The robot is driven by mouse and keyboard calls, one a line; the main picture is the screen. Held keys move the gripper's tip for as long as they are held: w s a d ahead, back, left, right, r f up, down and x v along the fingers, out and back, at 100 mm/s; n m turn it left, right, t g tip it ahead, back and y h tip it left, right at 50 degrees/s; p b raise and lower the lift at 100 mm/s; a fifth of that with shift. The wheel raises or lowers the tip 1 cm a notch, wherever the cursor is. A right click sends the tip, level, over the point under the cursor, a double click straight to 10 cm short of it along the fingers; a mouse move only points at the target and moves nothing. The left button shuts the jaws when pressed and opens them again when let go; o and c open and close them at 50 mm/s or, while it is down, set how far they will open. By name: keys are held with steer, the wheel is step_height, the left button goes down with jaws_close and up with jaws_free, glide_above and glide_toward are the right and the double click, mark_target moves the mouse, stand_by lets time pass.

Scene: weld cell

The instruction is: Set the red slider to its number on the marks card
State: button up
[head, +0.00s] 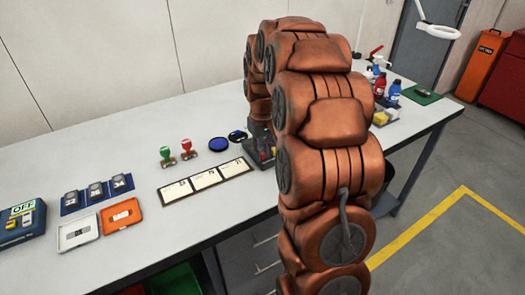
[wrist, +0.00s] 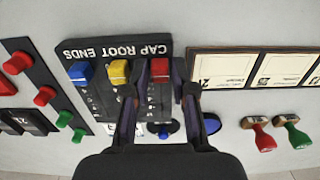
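The red slider (wrist: 160,67) stands on a black panel (wrist: 112,52) lettered "CAP ROOT ENDS", upside down in the wrist view. A yellow slider (wrist: 118,71) and a blue slider (wrist: 80,71) are beside it. My gripper (wrist: 160,75) has one finger on each side of the red slider's knob, close against it. The fingers cover part of the scale, so I cannot read the setting. A long dark frame (head: 206,181) holds three pale cards with numbers. I cannot tell which card is the marks card. My arm hides most of the panel in the head view.
Green and red stamps (head: 187,149) and a blue round pad (head: 218,144) stand close to the panel. A black device with red and green buttons (wrist: 45,95) is on its other side in the wrist view. Orange and white trays (head: 121,215) lie further left.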

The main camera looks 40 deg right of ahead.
mark_target(250, 145)
jaws_close()
steer(key=shift+w, duration=0.1)
steer(key=shift+w+d, duration=0.2)
steer(key=shift+w, duration=1.8)
steer(key=shift+w+d, duration=0.2)
steer(key=shift+w, duration=1.8)
steer(key=shift+o, duration=0.8)
jaws_free()
steer(key=shift+r, duration=0.1)
